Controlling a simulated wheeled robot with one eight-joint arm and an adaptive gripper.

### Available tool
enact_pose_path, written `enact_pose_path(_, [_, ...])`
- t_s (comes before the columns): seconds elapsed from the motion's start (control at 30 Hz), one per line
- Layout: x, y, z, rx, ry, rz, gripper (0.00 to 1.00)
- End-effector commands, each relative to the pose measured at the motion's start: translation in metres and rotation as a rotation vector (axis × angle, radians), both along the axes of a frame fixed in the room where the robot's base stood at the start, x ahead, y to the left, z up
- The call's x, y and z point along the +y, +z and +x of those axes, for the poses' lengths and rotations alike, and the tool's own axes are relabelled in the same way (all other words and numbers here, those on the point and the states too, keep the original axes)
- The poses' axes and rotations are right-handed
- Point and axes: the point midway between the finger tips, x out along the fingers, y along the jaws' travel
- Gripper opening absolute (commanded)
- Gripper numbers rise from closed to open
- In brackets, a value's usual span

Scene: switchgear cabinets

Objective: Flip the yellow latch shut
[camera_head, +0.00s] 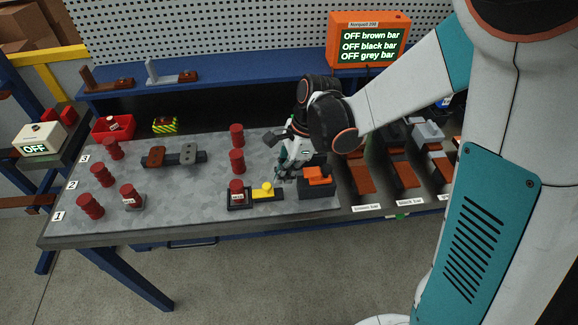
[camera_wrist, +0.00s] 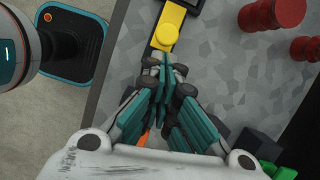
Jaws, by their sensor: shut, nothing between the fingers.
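The yellow latch (camera_head: 263,190) lies on a dark base on the grey worktop, next to a red cylinder with a label (camera_head: 237,189). In the wrist view the latch (camera_wrist: 175,20) is at the top, just beyond my fingertips. My gripper (camera_head: 281,172) is to the right of the latch and a little behind it in the head view. In the wrist view my gripper (camera_wrist: 163,62) is shut, with its teal fingers together and empty. Its tips are close to the rounded end of the latch; I cannot tell if they touch.
An orange part on a dark block (camera_head: 318,176) stands right of the latch. Red cylinders (camera_head: 237,160) stand behind and to the left. Labelled bar bins (camera_head: 405,176) are at the right. An orange-framed screen (camera_head: 368,45) reads OFF for brown, black and grey bars.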

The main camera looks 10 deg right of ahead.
Motion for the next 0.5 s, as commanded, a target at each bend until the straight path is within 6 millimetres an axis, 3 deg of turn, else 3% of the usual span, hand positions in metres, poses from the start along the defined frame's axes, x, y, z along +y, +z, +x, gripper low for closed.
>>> enact_pose_path(0.13, [0.0025, -0.0086, -0.0004, 0.000, 0.000, 0.000, 0.00])
enact_pose_path(0.5, [0.0037, -0.0090, -0.0005, 0.000, 0.000, 0.000, 0.00])
